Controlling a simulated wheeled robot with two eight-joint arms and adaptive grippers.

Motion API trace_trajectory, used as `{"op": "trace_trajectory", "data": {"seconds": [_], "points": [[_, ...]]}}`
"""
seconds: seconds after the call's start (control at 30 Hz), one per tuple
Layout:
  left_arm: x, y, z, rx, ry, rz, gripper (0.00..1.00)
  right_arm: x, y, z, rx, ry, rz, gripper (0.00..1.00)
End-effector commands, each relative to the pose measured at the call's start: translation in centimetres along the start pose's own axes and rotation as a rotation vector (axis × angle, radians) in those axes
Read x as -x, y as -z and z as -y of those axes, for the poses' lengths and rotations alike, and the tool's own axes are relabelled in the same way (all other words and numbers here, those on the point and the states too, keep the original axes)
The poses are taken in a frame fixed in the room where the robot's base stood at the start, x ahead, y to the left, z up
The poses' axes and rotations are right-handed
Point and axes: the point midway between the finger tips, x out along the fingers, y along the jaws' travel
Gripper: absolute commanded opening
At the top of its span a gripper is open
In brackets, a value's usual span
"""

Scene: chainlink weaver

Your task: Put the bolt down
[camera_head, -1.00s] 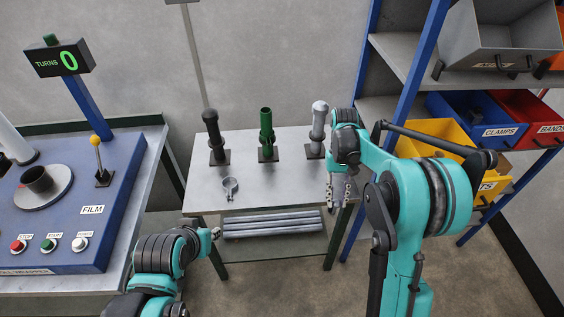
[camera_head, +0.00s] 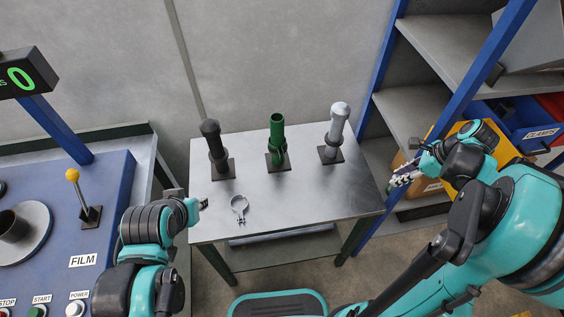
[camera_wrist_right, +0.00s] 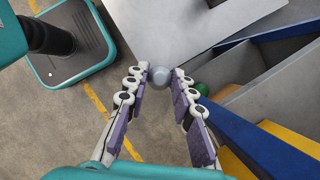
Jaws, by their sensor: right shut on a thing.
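My right gripper (camera_head: 403,178) is beyond the table's right edge, in front of the shelf. In the right wrist view, its fingers (camera_wrist_right: 160,80) are closed in on a small grey rounded piece, the bolt (camera_wrist_right: 160,77), held at the fingertips. Only its rounded end shows; the rest is hidden. In the head view the bolt cannot be made out. My left gripper (camera_head: 200,204) is at the table's left edge; its jaws are too small to read. The grey table (camera_head: 310,205) carries a loose ring clamp (camera_head: 239,205) at its front left.
Black (camera_head: 214,145), green (camera_head: 277,140) and grey (camera_head: 337,130) upright posts stand along the table's back. A blue-framed shelf with a yellow bin (camera_head: 434,187) and a blue bin (camera_head: 520,125) is at right. A blue film-wrapper panel (camera_head: 105,205) is at left. The table's front middle is clear.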

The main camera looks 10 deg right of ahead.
Motion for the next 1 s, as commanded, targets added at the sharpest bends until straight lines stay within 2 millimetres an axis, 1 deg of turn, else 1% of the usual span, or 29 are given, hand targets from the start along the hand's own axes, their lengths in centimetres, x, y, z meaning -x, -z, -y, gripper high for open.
{"op": "trace_trajectory", "data": {"seconds": [0.07, 0.17, 0.27, 0.37, 0.6, 0.7, 0.8, 0.87, 1.0], "points": [[0.0, 0.0, 0.0, 0.0, 0.0, 0.0, 0.29, 0.3, 0.4, -0.1, -0.046, 0.018, 0.0, 0.0], [0.0, 0.0, 0.0, 0.0, 0.0, 0.0, 0.29, 0.3, 0.5, 0.0, -0.059, 0.024, -0.001, 0.0], [-0.2, -0.2, 0.0, 0.0, 0.0, 0.0, 0.29, -0.4, 0.0, -0.1, -0.055, 0.022, -0.001, 0.0], [-0.8, -0.6, 0.0, 0.0, 0.0, 0.0, 0.29, -2.1, -1.1, -0.6, -0.051, 0.02, -0.001, 0.0], [-2.5, -1.8, 0.0, 0.0, 0.0, 0.0, 0.29, -7.6, -4.9, -2.0, -0.048, 0.019, -0.002, 0.0], [-3.0, -2.1, 0.0, 0.0, 0.0, 0.0, 0.29, -9.2, -6.1, -2.4, -0.05, 0.019, -0.002, 0.0], [-3.2, -2.3, 0.0, 0.0, 0.0, 0.0, 0.29, -10.2, -6.9, -2.6, -0.052, 0.02, -0.002, 0.0], [-3.3, -2.4, 0.0, 0.0, 0.0, 0.0, 0.29, -10.5, -7.2, -2.7, -0.053, 0.021, -0.002, 0.0], [-3.7, -2.6, 0.0, 0.0, 0.0, 0.0, 0.29, -11.4, -7.0, -2.8, -0.054, 0.021, -0.002, 0.0]]}}
